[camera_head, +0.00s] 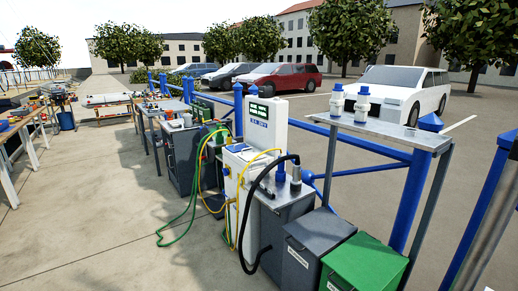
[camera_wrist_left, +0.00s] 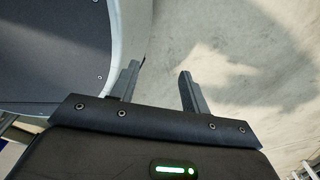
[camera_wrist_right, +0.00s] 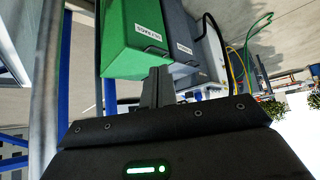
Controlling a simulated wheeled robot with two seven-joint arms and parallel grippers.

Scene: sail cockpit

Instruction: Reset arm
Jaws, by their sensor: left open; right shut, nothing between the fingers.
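My left gripper (camera_wrist_left: 160,88) is in the left wrist view. Its two fingers stand apart with nothing between them, over bare concrete ground. A curved grey and dark body fills the left side of that view. My right gripper (camera_wrist_right: 158,75) is in the right wrist view. Its fingers are together and hold nothing. Behind its fingertips, in the picture, are a green bin (camera_wrist_right: 133,40) and a dark grey bin (camera_wrist_right: 181,40); I cannot tell the distance. Neither gripper shows in the head view.
In the head view a white pump unit (camera_head: 262,125) with hoses stands mid-picture. The grey bin (camera_head: 318,242) and green bin (camera_head: 365,262) stand below a shelf (camera_head: 390,131) with two white-and-blue fittings. Blue railings run behind. Open concrete (camera_head: 100,205) lies at left.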

